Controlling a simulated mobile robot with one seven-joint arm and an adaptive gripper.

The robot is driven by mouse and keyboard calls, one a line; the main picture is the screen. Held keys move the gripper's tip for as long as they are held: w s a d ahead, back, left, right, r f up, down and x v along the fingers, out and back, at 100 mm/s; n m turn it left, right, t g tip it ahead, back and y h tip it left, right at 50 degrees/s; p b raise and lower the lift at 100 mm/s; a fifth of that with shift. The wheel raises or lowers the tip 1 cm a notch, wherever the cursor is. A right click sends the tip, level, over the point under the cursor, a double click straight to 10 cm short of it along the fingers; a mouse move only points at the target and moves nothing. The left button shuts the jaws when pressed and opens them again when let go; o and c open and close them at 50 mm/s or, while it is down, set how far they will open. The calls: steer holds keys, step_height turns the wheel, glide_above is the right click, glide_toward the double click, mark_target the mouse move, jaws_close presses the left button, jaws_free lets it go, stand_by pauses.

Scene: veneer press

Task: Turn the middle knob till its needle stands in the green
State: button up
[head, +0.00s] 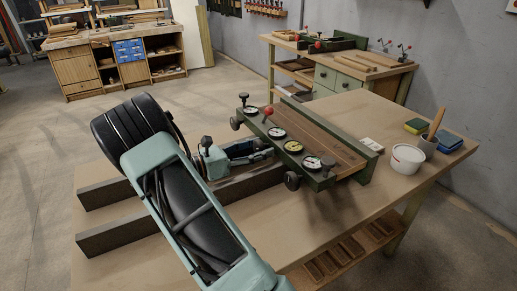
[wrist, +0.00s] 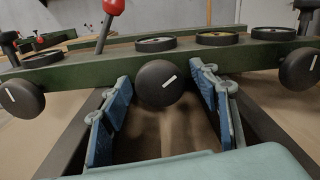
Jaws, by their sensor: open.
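The green press (head: 318,177) lies on the table with several round dials on top and black knobs along its front. In the wrist view the middle knob (wrist: 159,84) is black with a slanted white mark. My gripper (wrist: 160,108) is open, its blue fingers on either side of this knob, with gaps that look clear. In the head view my gripper (head: 245,151) reaches the press front and hides the middle knob. A dial (wrist: 155,44) sits above the middle knob, seen nearly edge-on. Its needle cannot be read; the dials in the head view are too small to read.
The left knob (wrist: 20,97) and right knob (wrist: 300,69) flank the fingers. A red-balled lever (wrist: 113,7) rises behind the press edge. Dark rails (head: 105,238) lie under my arm.

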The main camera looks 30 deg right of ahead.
steer(key=c, duration=1.2)
steer(key=shift+m, duration=0.3)
steer(key=m+b, duration=0.1)
steer(key=m, duration=0.1)
steer(key=shift+f+m, duration=0.1)
steer(key=shift+m, duration=0.3)
steer(key=m+b, duration=0.2)
steer(key=m, duration=0.2)
steer(key=shift+b, duration=0.3)
steer(key=m+b, duration=0.2)
steer(key=m, duration=0.2)
steer(key=shift+m, duration=0.3)
steer(key=shift+m+b, duration=1.05)
steer(key=shift+m, duration=0.25)
